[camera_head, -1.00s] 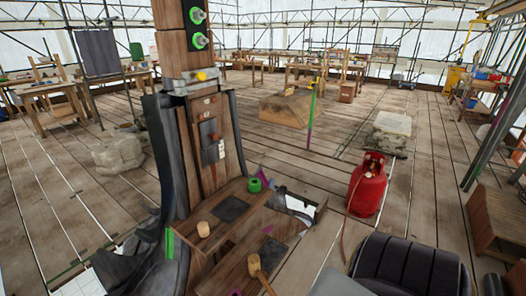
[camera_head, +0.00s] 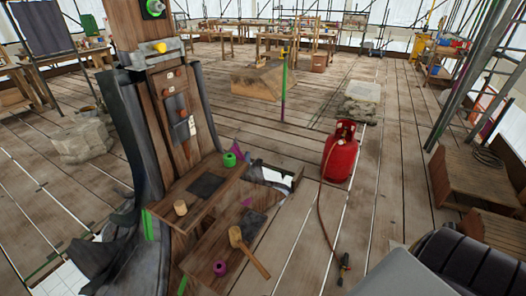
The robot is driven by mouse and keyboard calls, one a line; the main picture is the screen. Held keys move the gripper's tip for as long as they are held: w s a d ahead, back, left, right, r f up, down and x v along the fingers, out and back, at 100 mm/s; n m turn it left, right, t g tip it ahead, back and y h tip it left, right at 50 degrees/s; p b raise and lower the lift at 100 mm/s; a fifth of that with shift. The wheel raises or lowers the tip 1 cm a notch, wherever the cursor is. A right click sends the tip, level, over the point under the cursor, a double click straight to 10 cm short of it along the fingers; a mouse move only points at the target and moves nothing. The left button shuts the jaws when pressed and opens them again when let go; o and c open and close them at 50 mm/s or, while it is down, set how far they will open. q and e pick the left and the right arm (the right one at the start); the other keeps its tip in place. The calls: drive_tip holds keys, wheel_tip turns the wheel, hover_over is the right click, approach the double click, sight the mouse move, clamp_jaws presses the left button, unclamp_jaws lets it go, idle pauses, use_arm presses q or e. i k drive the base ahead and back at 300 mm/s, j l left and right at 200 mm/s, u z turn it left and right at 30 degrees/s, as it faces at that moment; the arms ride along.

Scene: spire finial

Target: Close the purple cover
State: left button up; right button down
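No cover that I can clearly identify shows. Several small purple parts are in the head view, around the wooden stand (camera_head: 165,115). A purple ring-like piece (camera_head: 220,267) is on the lower step. A purple pointed piece (camera_head: 239,152) is beside a green cylinder (camera_head: 229,159) at the back of the upper step. A small purple bit (camera_head: 247,203) is by the dark plate on the lower step. They are too small to tell whether any is a cover, or open or shut. Neither of my grippers is in view.
A mallet (camera_head: 237,238) lies on the lower step, its handle pointing right. A pale round block (camera_head: 180,208) sits on the upper step. A red gas cylinder (camera_head: 340,154) stands to the right, its hose ending in a torch (camera_head: 344,262).

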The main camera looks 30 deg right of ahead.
sight(239, 156)
drive_tip(key=z, duration=0.85)
drive_tip(key=i+l+z, duration=0.15)
drive_tip(key=l, duration=0.3)
drive_tip(key=i+l+z, duration=0.15)
drive_tip(key=i+l, duration=0.15)
drive_tip(key=i+l+z, duration=0.15)
drive_tip(key=l, duration=0.35)
drive_tip(key=i, duration=0.1)
